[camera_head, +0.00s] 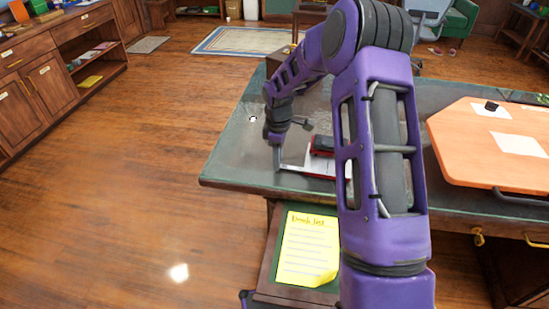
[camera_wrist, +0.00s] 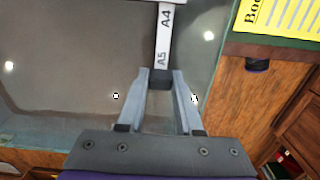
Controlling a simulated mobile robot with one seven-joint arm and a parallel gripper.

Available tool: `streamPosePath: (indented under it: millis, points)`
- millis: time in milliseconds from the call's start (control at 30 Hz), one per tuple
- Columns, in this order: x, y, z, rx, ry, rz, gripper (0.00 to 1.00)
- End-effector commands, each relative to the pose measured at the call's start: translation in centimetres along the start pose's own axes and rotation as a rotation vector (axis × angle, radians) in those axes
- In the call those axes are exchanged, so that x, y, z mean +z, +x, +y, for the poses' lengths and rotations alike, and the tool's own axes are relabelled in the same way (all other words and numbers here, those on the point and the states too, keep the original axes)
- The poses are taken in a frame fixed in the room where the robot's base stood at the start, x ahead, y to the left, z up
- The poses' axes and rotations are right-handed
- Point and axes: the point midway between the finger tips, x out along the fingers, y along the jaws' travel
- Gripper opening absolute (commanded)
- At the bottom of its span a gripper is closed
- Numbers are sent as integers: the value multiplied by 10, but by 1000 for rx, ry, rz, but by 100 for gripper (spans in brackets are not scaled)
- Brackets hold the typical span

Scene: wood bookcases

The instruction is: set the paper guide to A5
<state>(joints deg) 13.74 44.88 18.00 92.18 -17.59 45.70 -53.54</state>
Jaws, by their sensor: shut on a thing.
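A red and black hole punch (camera_head: 322,145) stands on the dark green desk, partly hidden behind my arm. A white guide bar (camera_head: 308,172) sticks out from it to the left. In the wrist view the bar (camera_wrist: 164,35) carries the printed marks A4 and A5, with A5 nearer my gripper. My gripper (camera_wrist: 160,80) is shut on a small dark block, the paper guide (camera_wrist: 160,84), just past the A5 mark at the bar's outer end. How exactly it lines up with the mark is hard to tell. In the head view my gripper (camera_head: 277,167) points down at the bar's left end.
The desk (camera_head: 232,160) is clear to the left of my gripper. An orange board (camera_head: 480,150) with papers lies on the right. A yellow book list (camera_head: 308,250) lies below the desk's front edge; it also shows in the wrist view (camera_wrist: 285,18).

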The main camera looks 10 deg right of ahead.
Motion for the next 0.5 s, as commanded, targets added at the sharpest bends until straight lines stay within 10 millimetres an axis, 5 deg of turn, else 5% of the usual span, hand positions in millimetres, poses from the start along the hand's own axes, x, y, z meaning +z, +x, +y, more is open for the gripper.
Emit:
streamPosePath:
  millis: [200,467,500]
  points:
    - [37,-2,1,1,3,-3,0]
    - [38,-1,1,3,2,-3,0]
    - [39,-1,1,3,2,-4,40]
